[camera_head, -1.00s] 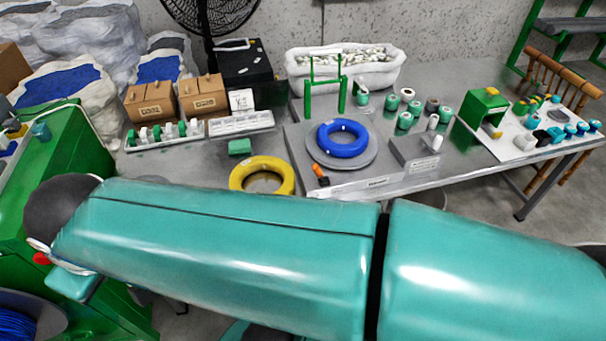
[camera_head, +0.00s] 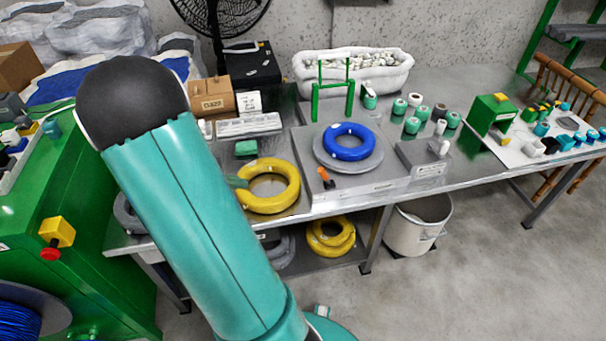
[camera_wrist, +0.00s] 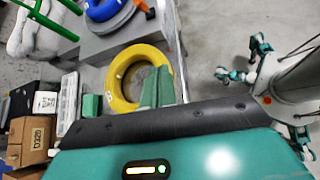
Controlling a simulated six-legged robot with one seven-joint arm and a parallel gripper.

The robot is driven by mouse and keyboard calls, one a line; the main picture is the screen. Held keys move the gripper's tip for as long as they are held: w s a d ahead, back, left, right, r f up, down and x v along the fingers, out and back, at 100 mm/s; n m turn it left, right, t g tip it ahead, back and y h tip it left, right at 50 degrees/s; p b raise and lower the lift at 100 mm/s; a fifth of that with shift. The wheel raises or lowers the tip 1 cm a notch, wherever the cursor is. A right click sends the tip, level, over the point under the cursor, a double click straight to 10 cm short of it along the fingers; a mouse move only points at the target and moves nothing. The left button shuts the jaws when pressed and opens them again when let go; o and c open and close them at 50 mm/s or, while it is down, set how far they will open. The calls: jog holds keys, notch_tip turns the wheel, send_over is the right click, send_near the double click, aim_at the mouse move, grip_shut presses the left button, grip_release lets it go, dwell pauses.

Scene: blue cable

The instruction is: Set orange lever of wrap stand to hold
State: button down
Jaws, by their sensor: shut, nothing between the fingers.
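The wrap stand (camera_head: 367,187) is a low grey box on the table, with a grey disc and a blue cable coil (camera_head: 350,141) on top. Its small orange lever (camera_head: 323,174) sits at the front left corner, with a black part beside it; its setting is too small to read. In the wrist view the lever (camera_wrist: 142,6) shows at the top edge, beside the stand (camera_wrist: 95,45). My gripper (camera_wrist: 158,88) is shut and empty, its green fingers in front of the yellow coil (camera_wrist: 116,78), apart from the lever. In the head view my arm mostly hides the gripper.
The yellow coil (camera_head: 290,196) lies left of the stand, with a green block (camera_head: 246,148) behind it. A green frame (camera_head: 332,90) rises behind the stand. A grey block (camera_head: 424,160) stands to its right. Space above the lever looks clear.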

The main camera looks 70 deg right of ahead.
aim_at(325, 176)
jog(key=s+d+f+n+g, duration=0.1)
jog(key=d+f, duration=0.1)
jog(key=s+d+f+n+g, duration=0.1)
jog(key=s+d+f, duration=0.1)
jog(key=d+f, duration=0.1)
jog(key=s+d+f+n+g+h, duration=0.1)
jog(key=s+d+f, duration=0.1)
jog(key=d+f, duration=0.1)
jog(key=shift+s, duration=0.15)
jog(key=x, duration=1)
jog(key=shift+s+d+r, duration=0.1)
jog(key=shift+s+d, duration=0.1)
jog(key=shift+d, duration=0.05)
jog(key=shift+s+d+r, duration=0.85)
jog(key=shift+s+d, duration=0.25)
